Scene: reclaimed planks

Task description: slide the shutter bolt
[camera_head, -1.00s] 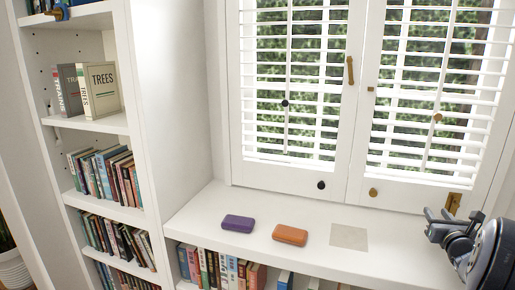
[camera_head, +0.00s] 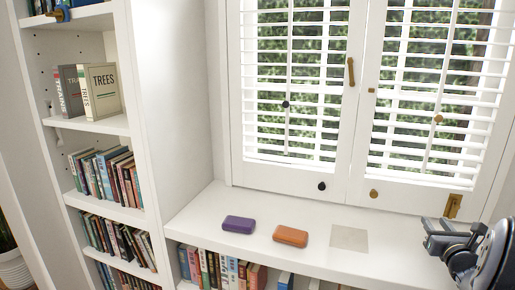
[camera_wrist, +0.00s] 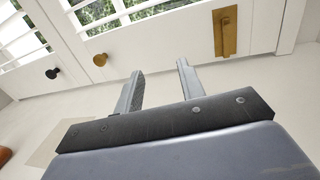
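A brass bolt on a rectangular plate (camera_head: 453,205) is fixed low on the right shutter panel, near its lower right corner. In the wrist view the bolt (camera_wrist: 226,32) shows at the upper right, with a small knob on its plate. A longer brass piece (camera_head: 350,70) sits upright on the stile where the two panels meet. My gripper (camera_head: 428,235) is at the lower right, over the sill and in front of the bolt. In the wrist view its two fingers (camera_wrist: 160,85) stand apart with nothing between them. They do not appear to touch the bolt.
The white sill holds a purple case (camera_head: 238,225), an orange case (camera_head: 290,236) and a flat beige square (camera_head: 349,239). A black knob (camera_head: 322,186) and a brass knob (camera_head: 374,193) sit low on the panels. Bookshelves (camera_head: 105,120) stand left. The sill between square and gripper is clear.

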